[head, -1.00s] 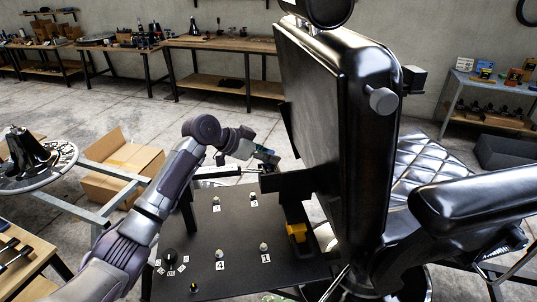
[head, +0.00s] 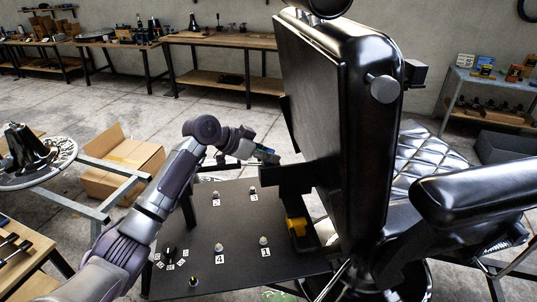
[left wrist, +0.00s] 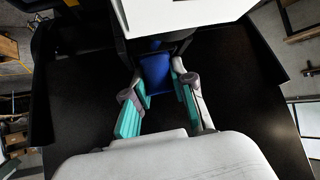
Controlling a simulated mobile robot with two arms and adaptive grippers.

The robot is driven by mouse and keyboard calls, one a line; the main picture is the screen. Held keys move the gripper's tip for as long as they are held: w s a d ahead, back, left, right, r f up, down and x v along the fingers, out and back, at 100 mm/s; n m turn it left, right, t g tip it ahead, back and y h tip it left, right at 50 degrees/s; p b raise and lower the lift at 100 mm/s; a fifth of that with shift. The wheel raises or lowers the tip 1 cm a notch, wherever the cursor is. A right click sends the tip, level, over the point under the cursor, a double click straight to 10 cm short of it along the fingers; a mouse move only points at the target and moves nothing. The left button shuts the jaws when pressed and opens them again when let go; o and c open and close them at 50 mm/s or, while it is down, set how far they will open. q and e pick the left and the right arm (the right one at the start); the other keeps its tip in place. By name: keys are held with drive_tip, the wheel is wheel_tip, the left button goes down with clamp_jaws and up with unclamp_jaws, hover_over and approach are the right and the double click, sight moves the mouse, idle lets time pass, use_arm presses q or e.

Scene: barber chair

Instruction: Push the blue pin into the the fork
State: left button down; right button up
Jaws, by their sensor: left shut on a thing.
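The blue pin (left wrist: 157,72) shows in the left wrist view as a blue block between the fingertips of my left gripper (left wrist: 160,82). The teal-padded fingers are shut on it. Its far end meets dark parts under a white block, and I cannot tell how deep it sits. In the head view my left gripper (head: 268,156) is beside the black bracket (head: 288,179) at the lower back of the barber chair (head: 345,130). The pin is hidden there. I cannot clearly make out the fork. My right gripper is not in view.
A black table (head: 190,240) below holds several small numbered parts and a yellow item (head: 297,226) in a dark tray near the chair. A cardboard box (head: 120,165) and metal frame stand to the left. Workbenches line the back wall.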

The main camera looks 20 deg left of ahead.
use_arm(q)
drive_tip(key=shift+f, duration=0.2)
drive_tip(key=c, duration=0.9)
unclamp_jaws()
drive_tip(key=shift+s, duration=0.1)
